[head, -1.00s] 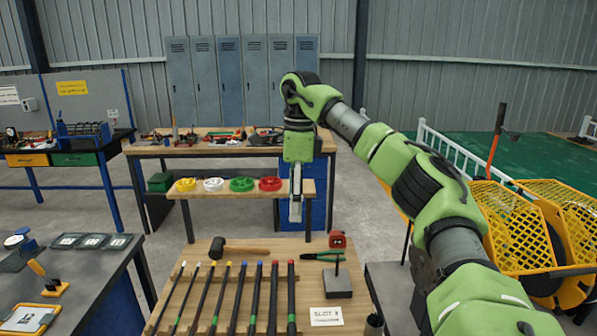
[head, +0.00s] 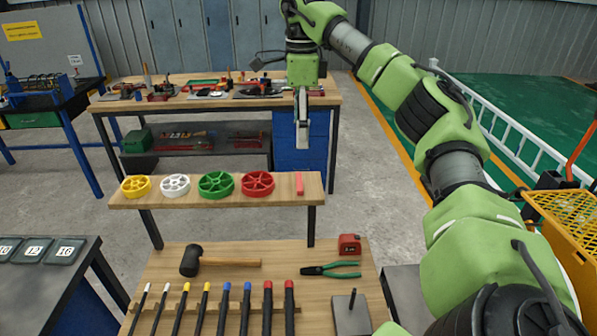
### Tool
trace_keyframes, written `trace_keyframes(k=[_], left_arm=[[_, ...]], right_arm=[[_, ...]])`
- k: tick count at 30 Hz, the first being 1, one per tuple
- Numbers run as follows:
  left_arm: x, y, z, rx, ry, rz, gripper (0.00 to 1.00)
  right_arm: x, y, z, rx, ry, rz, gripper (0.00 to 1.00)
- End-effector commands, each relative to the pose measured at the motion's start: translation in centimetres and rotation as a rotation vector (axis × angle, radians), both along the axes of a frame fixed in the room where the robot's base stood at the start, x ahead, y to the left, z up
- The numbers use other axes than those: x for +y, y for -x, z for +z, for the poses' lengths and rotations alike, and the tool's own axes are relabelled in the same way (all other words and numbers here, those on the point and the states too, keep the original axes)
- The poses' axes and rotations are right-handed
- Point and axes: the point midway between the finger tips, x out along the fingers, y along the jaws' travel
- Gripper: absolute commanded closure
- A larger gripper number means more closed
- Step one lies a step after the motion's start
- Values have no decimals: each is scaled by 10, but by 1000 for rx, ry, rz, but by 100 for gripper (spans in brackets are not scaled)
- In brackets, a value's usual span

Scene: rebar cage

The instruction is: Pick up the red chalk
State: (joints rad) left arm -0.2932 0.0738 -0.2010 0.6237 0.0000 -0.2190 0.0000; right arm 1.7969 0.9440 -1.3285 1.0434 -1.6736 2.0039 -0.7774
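The red chalk (head: 299,184) is a short red stick on the right end of the raised wooden shelf (head: 133,202), pointing away from me. It is uncovered and stands clear of the red spool to its left. My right gripper (head: 302,143) hangs with its fingers down, above and apart from the chalk in the picture. Its fingers overlap from this angle, so their opening does not show. Nothing is seen held in it. My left gripper is out of view.
Yellow, white, green and red spools (head: 257,184) line the shelf left of the chalk. On the lower table lie a mallet (head: 190,260), pliers (head: 335,269), a red tape measure (head: 349,244) and several capped bars (head: 245,306). A tool-covered bench (head: 213,98) stands behind.

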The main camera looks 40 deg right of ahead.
Motion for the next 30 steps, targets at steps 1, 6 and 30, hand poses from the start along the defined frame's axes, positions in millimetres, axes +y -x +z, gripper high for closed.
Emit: trace_keyframes(k=[1, 6, 30], left_arm=[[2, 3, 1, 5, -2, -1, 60], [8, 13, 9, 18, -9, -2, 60], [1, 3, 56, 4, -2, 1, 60]], right_arm=[[0, 1, -5, 3, 1, 1, 25], [0, 2, -35, 8, 1, 1, 25], [5, 0, -127, 4, 0, -1, 25]])
